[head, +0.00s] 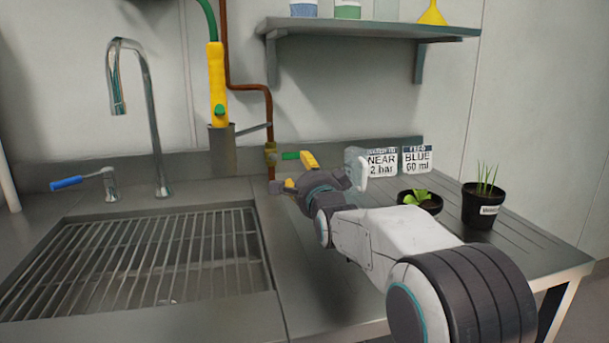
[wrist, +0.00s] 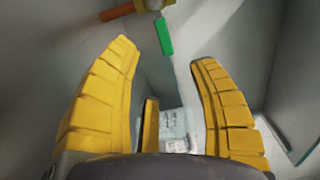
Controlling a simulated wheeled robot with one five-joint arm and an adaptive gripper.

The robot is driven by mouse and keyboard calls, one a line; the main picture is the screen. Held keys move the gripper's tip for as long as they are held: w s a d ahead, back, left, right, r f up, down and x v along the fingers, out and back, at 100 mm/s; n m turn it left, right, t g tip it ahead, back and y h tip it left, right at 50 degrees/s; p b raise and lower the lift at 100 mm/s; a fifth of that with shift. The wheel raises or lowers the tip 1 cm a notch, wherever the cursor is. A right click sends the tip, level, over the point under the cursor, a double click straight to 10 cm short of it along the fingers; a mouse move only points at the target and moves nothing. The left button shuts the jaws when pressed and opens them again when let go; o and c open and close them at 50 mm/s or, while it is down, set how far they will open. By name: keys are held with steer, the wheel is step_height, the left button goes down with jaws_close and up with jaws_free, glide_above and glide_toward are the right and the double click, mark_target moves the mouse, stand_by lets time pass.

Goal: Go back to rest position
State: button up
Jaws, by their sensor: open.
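My gripper (head: 290,172) is stretched out over the counter, just right of the sink. In the wrist view its yellow fingers (wrist: 165,85) are spread wide and nothing is between them. Ahead of it is a brass valve (head: 270,155) with a green handle (head: 290,155) on the copper pipe. The green handle also shows in the wrist view (wrist: 164,37), beyond the fingertips and apart from them. My gripper partly hides the valve's surroundings in the head view.
A sink with a grate (head: 150,265) and a tall tap (head: 150,110) lie left. A clear jug (head: 356,165), two label cards (head: 417,160), a small plant pot (head: 432,204) and a taller pot (head: 481,208) stand right. A shelf (head: 370,29) hangs above.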

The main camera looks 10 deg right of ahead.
steer(key=shift+s+r+p, duration=0.35)
steer(key=shift+r+p, duration=0.05)
steer(key=shift+p, duration=0.25)
steer(key=s+r+n+g+p, duration=0.3)
steer(key=s+n+g+p, duration=0.4)
steer(key=s+p, duration=0.7)
steer(key=s+r+n+g+p, duration=0.3)
steer(key=s+n+g+p, duration=0.4)
steer(key=s, duration=2)
steer(key=n+p, duration=0.4)
steer(key=p, duration=0.4)
steer(key=shift+s+a+r, duration=0.25)
steer(key=shift+a+r, duration=0.05)
steer(key=shift+r, duration=0.05)
